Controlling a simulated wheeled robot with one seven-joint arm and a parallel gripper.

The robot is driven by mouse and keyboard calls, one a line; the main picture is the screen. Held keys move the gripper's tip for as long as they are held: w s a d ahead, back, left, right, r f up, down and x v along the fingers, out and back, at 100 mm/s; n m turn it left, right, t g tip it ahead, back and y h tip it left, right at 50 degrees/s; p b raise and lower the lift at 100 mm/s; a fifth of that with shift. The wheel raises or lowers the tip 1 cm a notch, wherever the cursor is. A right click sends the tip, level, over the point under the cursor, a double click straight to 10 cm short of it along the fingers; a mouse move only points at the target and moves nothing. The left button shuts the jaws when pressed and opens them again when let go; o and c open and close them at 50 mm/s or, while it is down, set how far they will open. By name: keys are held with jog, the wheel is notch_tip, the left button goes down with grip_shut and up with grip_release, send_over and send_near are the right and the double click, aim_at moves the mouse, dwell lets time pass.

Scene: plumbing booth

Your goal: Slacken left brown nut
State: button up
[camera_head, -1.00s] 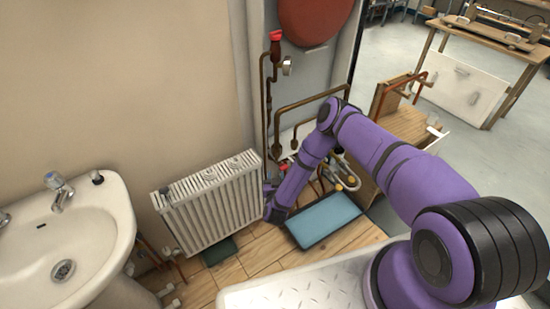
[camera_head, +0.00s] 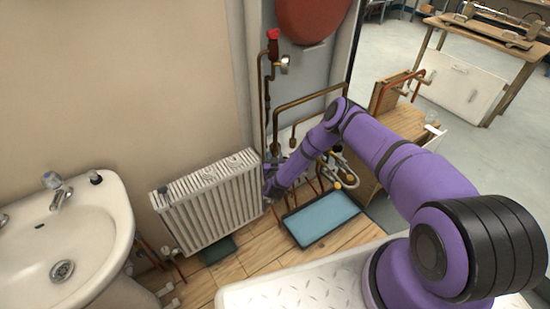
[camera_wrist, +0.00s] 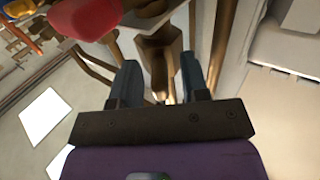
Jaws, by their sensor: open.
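In the wrist view my gripper (camera_wrist: 158,82) is open, with one dark finger on each side of a brown fitting (camera_wrist: 158,50). This fitting looks like the brown nut on its pipe; I cannot tell whether the fingers touch it. Another brown pipe (camera_wrist: 222,40) runs close beside the right finger. In the head view my gripper (camera_head: 270,189) is low by the pipes, at the right end of the radiator. The nut is not clear there.
The white radiator (camera_head: 212,205) stands just left of my gripper. Copper pipes (camera_head: 264,110) rise behind it. A blue tray (camera_head: 322,220) lies on the floor to the right. A red part (camera_wrist: 85,15) is close to the left finger in the wrist view.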

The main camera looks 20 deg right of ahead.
grip_shut()
